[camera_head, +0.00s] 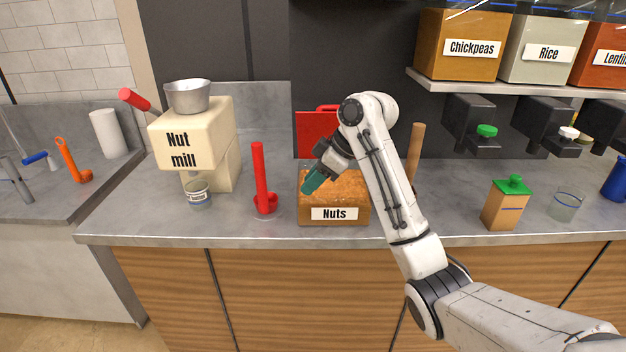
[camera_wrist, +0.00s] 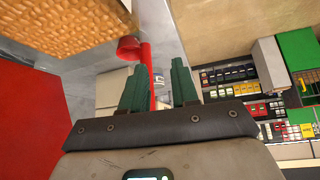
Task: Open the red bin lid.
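The Nuts bin (camera_head: 305,217) stands on the counter, full of brown nuts that show from above. Its red lid (camera_head: 314,132) stands upright at the back edge of the bin, with a red handle on top, partly hidden by my arm. In the wrist view the lid (camera_wrist: 30,125) fills the left side, beside the nuts (camera_wrist: 70,25). My gripper (camera_head: 311,184) is in front of the lid, over the left part of the bin. In the wrist view my gripper (camera_wrist: 160,66) has its two teal fingers apart, with nothing held between them.
A red scoop (camera_head: 260,175) stands left of the bin, near the nut mill (camera_head: 225,130) and a jar (camera_head: 197,193). A wooden stick (camera_head: 415,150) rises right of the bin. A green-topped box (camera_head: 505,206) and a glass (camera_head: 566,205) stand further right, below dispensers. Counter between is free.

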